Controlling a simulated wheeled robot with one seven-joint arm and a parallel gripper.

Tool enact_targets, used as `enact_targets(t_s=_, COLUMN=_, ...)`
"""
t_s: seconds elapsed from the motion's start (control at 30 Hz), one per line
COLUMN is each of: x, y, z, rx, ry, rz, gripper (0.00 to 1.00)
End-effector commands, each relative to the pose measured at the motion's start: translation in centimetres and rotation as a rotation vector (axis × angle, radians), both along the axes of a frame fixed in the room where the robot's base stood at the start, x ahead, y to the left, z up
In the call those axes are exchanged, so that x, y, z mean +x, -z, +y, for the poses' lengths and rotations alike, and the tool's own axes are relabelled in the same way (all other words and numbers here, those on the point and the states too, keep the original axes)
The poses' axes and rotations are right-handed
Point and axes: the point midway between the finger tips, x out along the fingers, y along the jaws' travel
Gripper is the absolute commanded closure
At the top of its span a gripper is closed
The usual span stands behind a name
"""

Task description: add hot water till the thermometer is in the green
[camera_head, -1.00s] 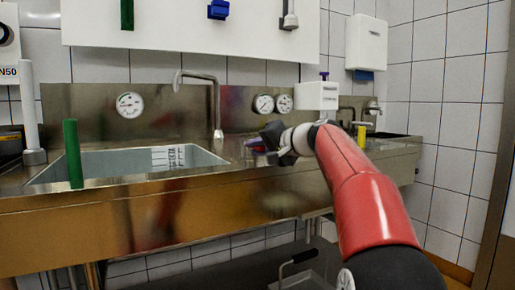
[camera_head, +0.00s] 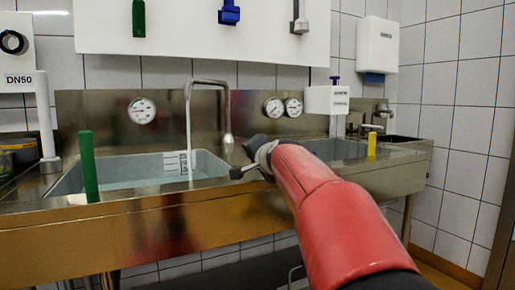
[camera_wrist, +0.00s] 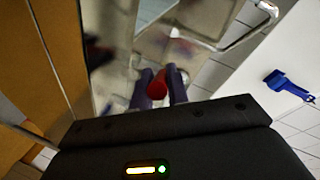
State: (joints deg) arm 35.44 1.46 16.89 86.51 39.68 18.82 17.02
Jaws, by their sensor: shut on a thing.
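My gripper (camera_wrist: 159,90) is shut on a red, round-ended handle (camera_wrist: 157,84) in the wrist view. In the head view my gripper (camera_head: 252,162) is at the sink's back ledge, right of the left basin (camera_head: 120,182), and hides the handle. A curved tap (camera_head: 226,120) stands behind that basin, and a thin stream of water (camera_head: 188,130) falls from its spout. The basin holds water, with a white marked scale (camera_head: 178,164) on its wall. A round dial (camera_head: 142,111) is on the back panel above it; its needle and any green zone are too small to read.
Two more dials (camera_head: 283,107) sit right of the tap, near a white box (camera_head: 327,100). A green upright post (camera_head: 88,165) stands at the basin's front edge. A yellow object (camera_head: 372,143) is by the right basin. Tools hang on the white board above.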

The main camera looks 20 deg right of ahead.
Motion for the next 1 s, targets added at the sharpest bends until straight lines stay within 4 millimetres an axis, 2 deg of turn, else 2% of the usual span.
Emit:
enact_targets(t_s=0.03, x=0.01, y=-0.48, z=0.15, rx=0.001, ry=0.013, rz=0.004, gripper=1.0)
enact_targets(t_s=0.77, x=0.08, y=0.07, z=0.08, rx=0.002, ry=0.075, rz=0.001, gripper=1.0)
enact_targets(t_s=0.8, x=0.08, y=0.07, z=0.08, rx=0.002, ry=0.075, rz=0.001, gripper=0.79)
enact_targets(t_s=0.93, x=0.08, y=0.05, z=0.07, rx=0.002, ry=0.075, rz=0.001, gripper=0.62)
enact_targets(t_s=1.0, x=0.08, y=0.05, z=0.07, rx=0.002, ry=0.075, rz=0.001, gripper=0.62)
